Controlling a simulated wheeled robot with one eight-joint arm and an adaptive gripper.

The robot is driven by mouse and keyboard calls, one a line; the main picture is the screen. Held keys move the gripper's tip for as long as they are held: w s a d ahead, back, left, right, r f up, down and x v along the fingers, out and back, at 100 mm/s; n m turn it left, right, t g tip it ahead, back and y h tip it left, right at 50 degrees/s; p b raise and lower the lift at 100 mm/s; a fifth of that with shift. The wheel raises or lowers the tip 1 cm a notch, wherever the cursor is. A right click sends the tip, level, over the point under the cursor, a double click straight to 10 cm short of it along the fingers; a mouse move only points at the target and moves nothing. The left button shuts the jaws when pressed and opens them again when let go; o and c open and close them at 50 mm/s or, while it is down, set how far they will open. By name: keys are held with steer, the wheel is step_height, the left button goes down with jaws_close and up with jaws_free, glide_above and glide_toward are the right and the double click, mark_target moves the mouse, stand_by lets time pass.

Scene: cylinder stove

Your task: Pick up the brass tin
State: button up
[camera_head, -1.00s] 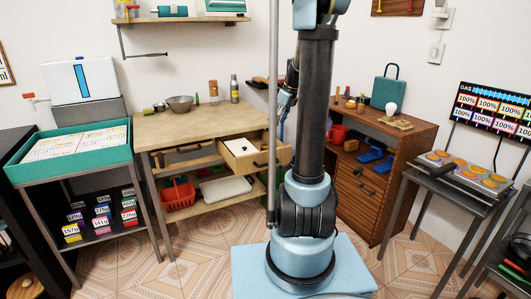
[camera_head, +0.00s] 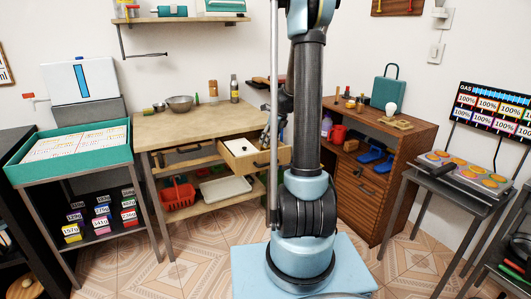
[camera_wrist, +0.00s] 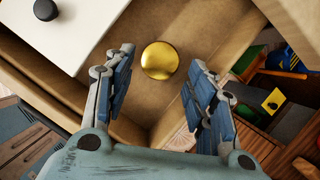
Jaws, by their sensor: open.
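The brass tin (camera_wrist: 160,60) is a round, shiny gold shape inside the open wooden drawer (camera_wrist: 215,35), seen from above in the wrist view. My gripper (camera_wrist: 161,62) is open, with one blue-padded finger on each side of the tin and visible gaps between; I cannot tell the exact height of the fingertips above it. In the head view the drawer (camera_head: 262,160) is pulled out of the wooden workbench (camera_head: 190,125), and my gripper is partly hidden by my own arm. The tin cannot be made out there.
A white lidded box (camera_wrist: 75,30) with a black knob lies in the drawer, left of the tin. The drawer walls stand close around the tin. A mixing bowl (camera_head: 180,103) and bottle (camera_head: 234,89) stand on the workbench. A brown cabinet (camera_head: 365,190) stands to the right.

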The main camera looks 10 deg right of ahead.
steer(key=shift+x, duration=2.85)
steer(key=shift+r, duration=0.1)
steer(key=c, duration=0.8)
